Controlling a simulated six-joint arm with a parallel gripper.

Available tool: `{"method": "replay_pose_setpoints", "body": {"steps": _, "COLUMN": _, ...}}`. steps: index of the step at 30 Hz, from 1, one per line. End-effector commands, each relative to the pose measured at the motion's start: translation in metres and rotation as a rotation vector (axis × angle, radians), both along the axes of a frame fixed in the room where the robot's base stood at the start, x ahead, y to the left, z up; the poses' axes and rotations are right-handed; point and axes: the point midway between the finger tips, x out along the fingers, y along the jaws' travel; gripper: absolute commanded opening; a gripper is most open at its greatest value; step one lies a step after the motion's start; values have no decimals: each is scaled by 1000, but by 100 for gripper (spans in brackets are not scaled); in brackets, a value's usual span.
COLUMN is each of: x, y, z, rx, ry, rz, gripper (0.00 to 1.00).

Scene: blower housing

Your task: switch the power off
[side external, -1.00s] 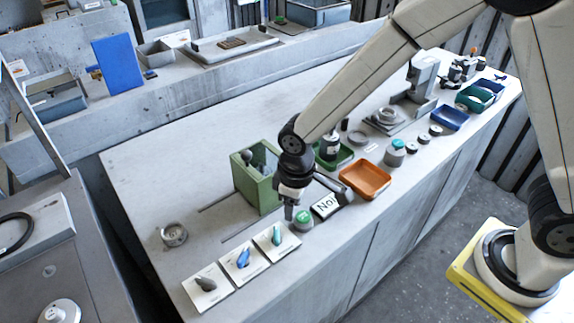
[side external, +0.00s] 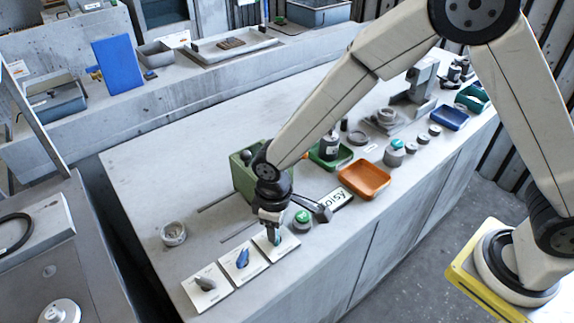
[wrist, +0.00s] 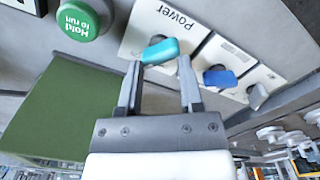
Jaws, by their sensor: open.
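The power switch is a teal knob (wrist: 160,51) on a white plate labelled "Power" (wrist: 165,18) in the wrist view. In the side external view its plate (side external: 287,246) is the one nearest the green housing, and my gripper mostly hides the knob. My gripper (wrist: 159,74) is open, with its two fingers pointing at the teal knob. The knob lies between or just beyond the fingertips; I cannot tell whether they touch it. In the side external view my gripper (side external: 274,240) is low over this plate.
A blue knob (wrist: 220,77) and a grey knob (side external: 205,283) sit on neighbouring plates. A green "Hold to run" button (wrist: 77,20) is close on the other side. The green housing (side external: 245,175) stands behind the gripper. An orange tray (side external: 364,180) lies to the right.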

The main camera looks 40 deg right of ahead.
Motion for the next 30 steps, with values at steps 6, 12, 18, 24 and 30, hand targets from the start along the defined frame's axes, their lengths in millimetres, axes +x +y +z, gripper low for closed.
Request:
{"method": "replay_pose_setpoints", "body": {"steps": 6, "x": -2, "y": -1, "z": -14, "rx": -1, "ry": 3, "rz": -133, "gripper": 47}}
{"method": "replay_pose_setpoints", "body": {"steps": 12, "x": -4, "y": -2, "z": -14, "rx": -2, "ry": 7, "rz": -291, "gripper": 47}}
{"method": "replay_pose_setpoints", "body": {"steps": 18, "x": -4, "y": -3, "z": -15, "rx": -2, "ry": 8, "rz": -448, "gripper": 47}}
{"method": "replay_pose_setpoints", "body": {"steps": 24, "x": -4, "y": -3, "z": -15, "rx": -2, "ry": 8, "rz": -606, "gripper": 47}}
{"method": "replay_pose_setpoints", "body": {"steps": 30, "x": -5, "y": -2, "z": -15, "rx": -3, "ry": 10, "rz": -761, "gripper": 47}}
